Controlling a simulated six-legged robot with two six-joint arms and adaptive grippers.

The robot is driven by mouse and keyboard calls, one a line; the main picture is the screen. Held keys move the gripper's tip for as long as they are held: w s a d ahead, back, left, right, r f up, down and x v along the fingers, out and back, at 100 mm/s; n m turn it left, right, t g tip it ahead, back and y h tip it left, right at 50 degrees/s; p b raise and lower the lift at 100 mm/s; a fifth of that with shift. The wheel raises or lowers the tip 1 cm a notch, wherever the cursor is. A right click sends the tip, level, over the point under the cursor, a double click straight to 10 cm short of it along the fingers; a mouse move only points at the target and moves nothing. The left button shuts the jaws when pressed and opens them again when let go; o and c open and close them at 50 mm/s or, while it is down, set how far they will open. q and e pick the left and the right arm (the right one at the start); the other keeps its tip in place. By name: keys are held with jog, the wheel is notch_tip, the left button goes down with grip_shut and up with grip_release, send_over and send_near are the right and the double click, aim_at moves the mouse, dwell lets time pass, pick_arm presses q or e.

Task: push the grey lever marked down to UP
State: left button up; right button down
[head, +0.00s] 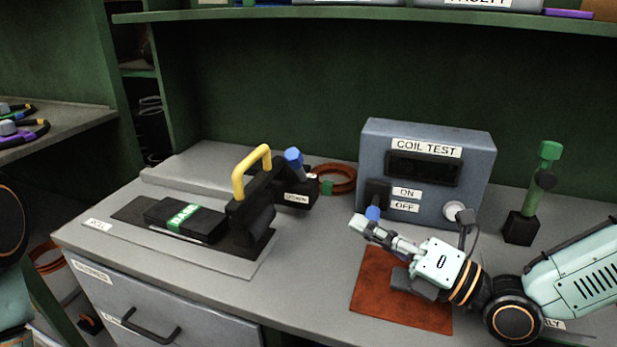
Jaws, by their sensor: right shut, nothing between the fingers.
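I see no grey lever with a readable "down" or "UP" mark. The grey-blue COIL TEST box (477,165) has a black lever with a blue tip (373,213), which points down beside the OFF label (404,206); the ON label (407,192) is above. My right gripper (360,223) is shut and empty, its fingertips just below and left of the blue tip; I cannot tell if they touch. A black device with a yellow handle (240,182) carries a blue-tipped lever (294,158) on its right side. My left gripper is out of view.
A green-handled post (531,190) stands at the right. A rust-red mat (370,290) lies under my right gripper. An orange coil (337,179) lies behind the black device. A shelf (250,14) runs overhead. A drawer (190,315) is below the bench front.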

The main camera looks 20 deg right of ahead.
aim_at(299, 167)
jog(key=shift+w+a+r+b, duration=0.1)
jog(key=shift+w+a+b, duration=0.35)
jog(key=shift+a+b, duration=0.35)
jog(key=w+a+r+b, duration=0.3)
jog(key=w+a+b, duration=0.1)
jog(key=w, duration=0.6)
jog(key=shift+a+r, duration=0.3)
jog(key=shift+a, duration=0.2)
jog(key=shift+r, duration=0.1)
